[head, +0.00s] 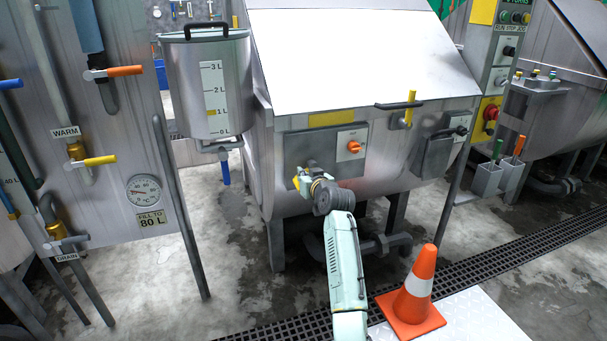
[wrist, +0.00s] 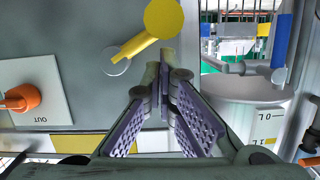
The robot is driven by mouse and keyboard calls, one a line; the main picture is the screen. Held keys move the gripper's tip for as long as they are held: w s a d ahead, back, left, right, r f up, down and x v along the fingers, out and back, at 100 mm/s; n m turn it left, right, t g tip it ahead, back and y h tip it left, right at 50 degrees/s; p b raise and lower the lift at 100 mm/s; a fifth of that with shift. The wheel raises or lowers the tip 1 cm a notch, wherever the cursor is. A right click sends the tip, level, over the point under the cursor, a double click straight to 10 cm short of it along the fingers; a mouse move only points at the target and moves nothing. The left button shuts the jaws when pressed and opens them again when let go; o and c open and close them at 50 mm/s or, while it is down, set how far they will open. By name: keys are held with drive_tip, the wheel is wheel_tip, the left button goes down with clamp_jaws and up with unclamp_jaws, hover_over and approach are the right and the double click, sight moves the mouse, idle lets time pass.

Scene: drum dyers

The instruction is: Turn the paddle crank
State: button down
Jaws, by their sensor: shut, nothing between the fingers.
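A yellow crank (wrist: 146,38), which looks like the paddle crank, sits on a grey plate on the front of the steel dye vat. It has a round yellow knob and a yellow arm running to a grey pivot. In the head view the crank (head: 303,184) shows just left of my gripper (head: 313,170) and is partly hidden by it. In the wrist view my gripper (wrist: 160,62) is shut and empty, its fingertips close beside the crank's arm and below the round knob. I cannot tell whether they touch it.
An orange knob (head: 354,147) on a white plate lies right of the crank. A measuring can (head: 211,85) hangs at the vat's left. A yellow-handled lever (head: 409,108) is higher right. An orange cone (head: 415,287) stands right of my arm.

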drive_tip(key=shift+a+f+n+h+b, duration=0.1)
drive_tip(key=shift+f+n+h+b, duration=0.2)
drive_tip(key=shift+f+n+b, duration=0.55)
idle(0.3)
